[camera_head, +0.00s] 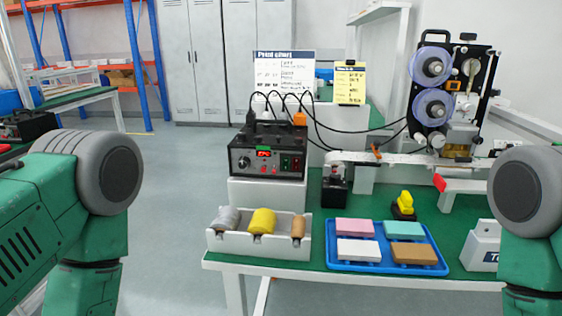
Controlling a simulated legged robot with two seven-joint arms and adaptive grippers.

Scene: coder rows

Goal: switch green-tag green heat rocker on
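A black control box (243,146) with a handle on top stands on a white block at the back left of the green table. Its front has a large grey knob, a small lit display (263,152) in red with green by it, and red knobs below. On the right of the front are a green rocker (285,162) and a red rocker (297,163) beside it. The rockers are too small to tell their positions. Only my green and grey arm links show at the left and right edges. Neither gripper is in view.
A white tray (222,245) with several rolls and a blue tray (340,265) with coloured blocks lie in front on the table (318,258). Cables arch behind the box to a reel machine (452,95).

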